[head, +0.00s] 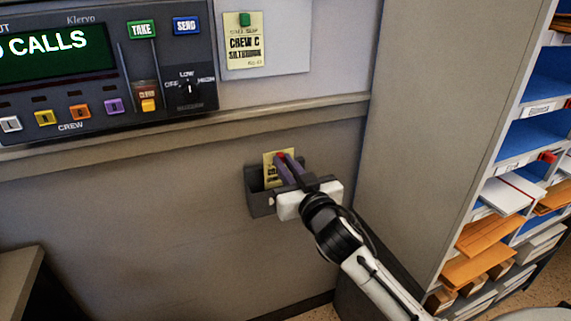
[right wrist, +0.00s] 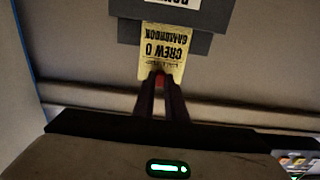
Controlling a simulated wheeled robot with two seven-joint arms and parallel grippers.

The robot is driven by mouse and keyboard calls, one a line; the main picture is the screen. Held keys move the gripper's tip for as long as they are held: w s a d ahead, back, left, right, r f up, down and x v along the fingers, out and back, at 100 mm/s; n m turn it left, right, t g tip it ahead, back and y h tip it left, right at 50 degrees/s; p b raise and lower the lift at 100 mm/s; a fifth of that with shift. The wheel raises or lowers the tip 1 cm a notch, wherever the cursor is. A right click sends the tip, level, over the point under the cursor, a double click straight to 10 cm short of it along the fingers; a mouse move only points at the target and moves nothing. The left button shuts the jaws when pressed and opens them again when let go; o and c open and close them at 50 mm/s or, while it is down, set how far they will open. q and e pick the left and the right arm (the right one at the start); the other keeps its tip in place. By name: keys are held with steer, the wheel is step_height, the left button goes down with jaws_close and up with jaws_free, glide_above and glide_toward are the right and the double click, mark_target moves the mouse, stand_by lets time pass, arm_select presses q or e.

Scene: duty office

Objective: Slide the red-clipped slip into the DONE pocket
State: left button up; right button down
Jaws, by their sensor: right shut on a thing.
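The yellow slip (head: 268,170) stands upright at the mouth of the grey wall pocket (head: 256,197). Its red clip (head: 281,155) is at its top edge. My right gripper (head: 283,160) is shut on the slip at the clip, and its fingers hide part of the slip. In the right wrist view the slip (right wrist: 165,52) appears upside down with "CREW D" text. Its lower end meets the pocket's front panel (right wrist: 212,18), which bears a partly cropped white label (right wrist: 175,3). How deep the slip sits is hard to tell. My left gripper is not in view.
A call console (head: 110,60) and a pinned "CREW C" slip (head: 244,45) are higher on the wall. A tall shelf unit (head: 430,130) with blue compartments and orange folders stands at the right. A desk edge (head: 18,275) shows at lower left. The wall around the pocket is clear.

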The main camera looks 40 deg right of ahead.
arm_select(q)
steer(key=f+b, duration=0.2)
steer(key=b, duration=0.1)
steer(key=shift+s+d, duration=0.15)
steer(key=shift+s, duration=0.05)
arm_select(e)
step_height(320, 180, down, 5)
steer(key=shift+r, duration=0.15)
stand_by(0.3)
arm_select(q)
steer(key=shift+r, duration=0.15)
arm_select(e)
steer(key=c, duration=1.7)
jaws_free()
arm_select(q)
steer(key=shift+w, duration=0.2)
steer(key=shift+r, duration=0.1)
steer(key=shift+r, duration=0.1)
arm_select(e)
steer(key=v, duration=1)
steer(key=shift+s+a, duration=0.1)
steer(key=shift+s, duration=0.05)
arm_select(q)
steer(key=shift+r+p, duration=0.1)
steer(key=shift+p, duration=0.2)
